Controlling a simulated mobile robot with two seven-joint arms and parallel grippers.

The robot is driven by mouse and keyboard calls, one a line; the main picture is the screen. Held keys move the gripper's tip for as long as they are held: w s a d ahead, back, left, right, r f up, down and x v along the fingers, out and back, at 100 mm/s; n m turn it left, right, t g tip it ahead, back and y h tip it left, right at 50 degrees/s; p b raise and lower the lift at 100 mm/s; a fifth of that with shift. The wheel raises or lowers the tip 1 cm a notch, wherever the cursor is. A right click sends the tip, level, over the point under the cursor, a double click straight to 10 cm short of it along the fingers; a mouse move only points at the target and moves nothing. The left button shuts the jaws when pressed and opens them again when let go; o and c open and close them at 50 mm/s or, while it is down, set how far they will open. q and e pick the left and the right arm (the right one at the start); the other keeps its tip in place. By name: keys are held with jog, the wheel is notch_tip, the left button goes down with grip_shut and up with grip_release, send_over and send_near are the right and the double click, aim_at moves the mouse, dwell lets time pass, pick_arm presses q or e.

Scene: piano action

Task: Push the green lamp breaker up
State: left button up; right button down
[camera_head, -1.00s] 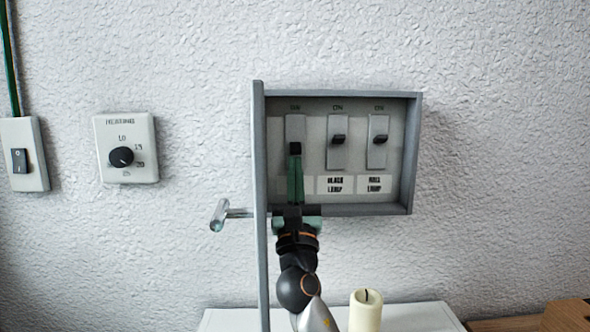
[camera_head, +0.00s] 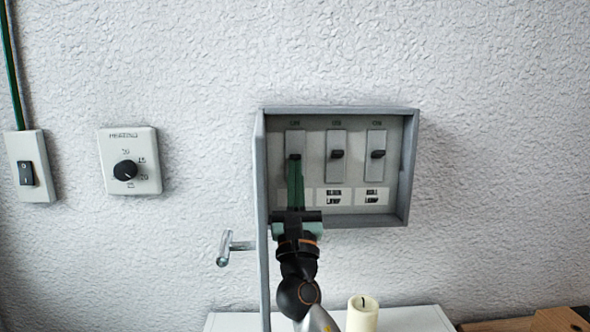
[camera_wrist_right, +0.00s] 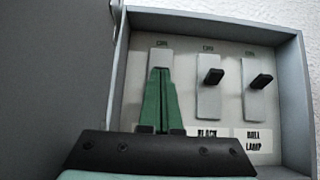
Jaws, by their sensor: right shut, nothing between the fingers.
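The breaker box (camera_head: 412,165) on the wall is open and holds three breakers side by side. The left breaker (camera_head: 295,138) has a dark lever (camera_head: 295,156) almost level with the other two levers. Its label is hidden behind my right gripper, so I cannot read whether it is the green lamp one. My right gripper (camera_head: 295,167) is shut and empty, its green fingers pointing up with the tips at the underside of that lever. In the right wrist view the fingers (camera_wrist_right: 160,78) cover most of the left breaker and its lever. My left gripper is out of view.
The middle breaker (camera_head: 337,170) and right breaker (camera_head: 376,169) have lamp labels below. The open door (camera_head: 262,240), with a handle (camera_head: 228,247), stands left of my arm. A candle (camera_head: 362,315) is below. A dial (camera_head: 125,170) and a switch (camera_head: 26,173) are further left.

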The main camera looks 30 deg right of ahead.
pick_arm(q)
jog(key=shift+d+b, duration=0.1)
jog(key=shift+b, duration=0.25)
pick_arm(e)
jog(key=shift+f, duration=0.1)
pick_arm(q)
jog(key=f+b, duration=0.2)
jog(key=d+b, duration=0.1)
jog(key=b, duration=0.1)
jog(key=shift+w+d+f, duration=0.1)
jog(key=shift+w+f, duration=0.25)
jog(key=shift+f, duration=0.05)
pick_arm(e)
jog(key=v, duration=1.2)
jog(key=shift+s, duration=0.2)
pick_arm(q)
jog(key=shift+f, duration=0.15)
pick_arm(e)
jog(key=shift+a+f, duration=0.1)
